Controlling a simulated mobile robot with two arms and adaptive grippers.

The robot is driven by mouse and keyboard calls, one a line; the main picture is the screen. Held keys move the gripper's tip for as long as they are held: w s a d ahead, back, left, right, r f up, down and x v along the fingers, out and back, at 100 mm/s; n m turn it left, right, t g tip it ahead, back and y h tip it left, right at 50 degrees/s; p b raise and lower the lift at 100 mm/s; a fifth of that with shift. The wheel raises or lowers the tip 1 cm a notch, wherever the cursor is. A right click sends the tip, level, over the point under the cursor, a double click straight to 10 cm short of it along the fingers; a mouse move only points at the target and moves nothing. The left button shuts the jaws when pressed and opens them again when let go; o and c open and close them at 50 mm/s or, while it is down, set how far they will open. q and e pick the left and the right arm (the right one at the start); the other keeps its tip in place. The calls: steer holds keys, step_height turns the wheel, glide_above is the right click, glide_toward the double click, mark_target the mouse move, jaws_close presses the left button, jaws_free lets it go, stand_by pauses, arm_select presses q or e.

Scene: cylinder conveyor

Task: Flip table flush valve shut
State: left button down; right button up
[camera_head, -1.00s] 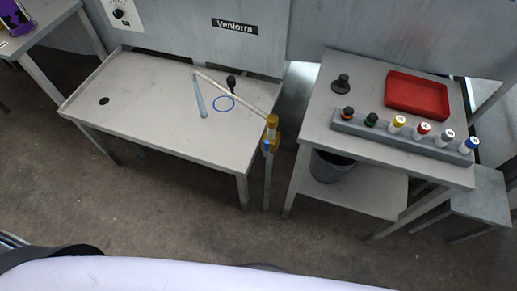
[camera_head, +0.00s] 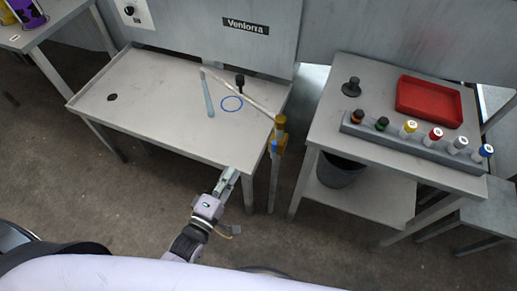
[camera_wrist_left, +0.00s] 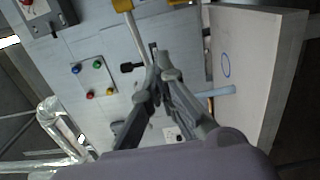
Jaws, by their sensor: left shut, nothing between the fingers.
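A yellow valve fitting (camera_head: 279,128) with a small blue part sits on a post at the table's right front corner. A pale spout pipe (camera_head: 240,92) runs from it over the grey table (camera_head: 150,110). My left gripper (camera_head: 229,176) is shut and empty, just in front of the table's front edge, left of and below the valve. The left wrist view shows the shut fingers (camera_wrist_left: 163,58), with a yellow fitting (camera_wrist_left: 122,5) at the top edge, apart from them. The valve lever's position is too small to tell. My right gripper is out of view.
A blue ring mark (camera_head: 232,103), a blue-grey stick (camera_head: 207,98) and a black knob (camera_head: 240,82) are on the table. To the right, another table carries a rack (camera_head: 415,145) of several capped cylinders and a red tray (camera_head: 430,100). A grey bin (camera_head: 340,170) stands below.

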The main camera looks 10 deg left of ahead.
mark_target(273, 149)
arm_select(q)
steer(key=w+d+p, duration=0.1)
steer(key=w+d, duration=0.5)
steer(key=w, duration=0.3)
steer(key=shift+w+d, duration=0.2)
steer(key=shift+w, duration=0.15)
stand_by(0.4)
